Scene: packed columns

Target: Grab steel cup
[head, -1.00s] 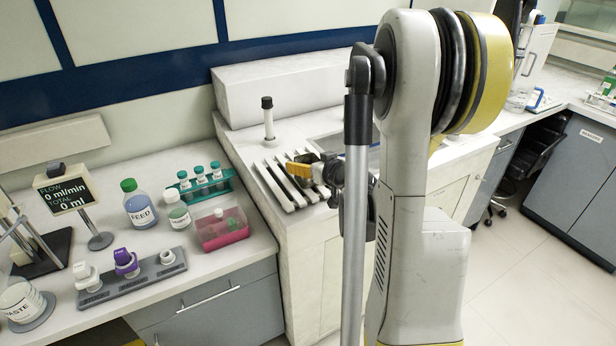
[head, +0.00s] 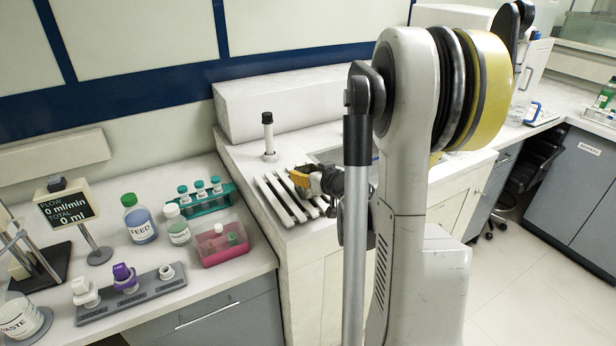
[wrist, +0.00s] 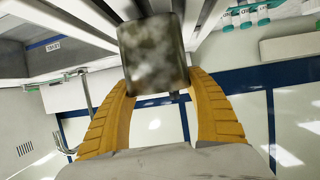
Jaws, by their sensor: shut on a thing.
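The steel cup (wrist: 154,55) is a mottled grey metal cylinder between the fingers of my gripper (wrist: 160,85) in the wrist view. Both yellow fingers press against its sides, so the gripper is shut on it. In the head view, my gripper (head: 300,179) is at the slatted rack (head: 290,200) beside the sink. The cup cannot be made out there. I cannot tell whether the cup is clear of the slats.
A black-topped post (head: 268,135) stands behind the rack. On the left counter are a FEED bottle (head: 138,220), a teal tube rack (head: 207,203), a pink bin (head: 222,252) and a grey holder strip (head: 135,294). Open floor lies at the right.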

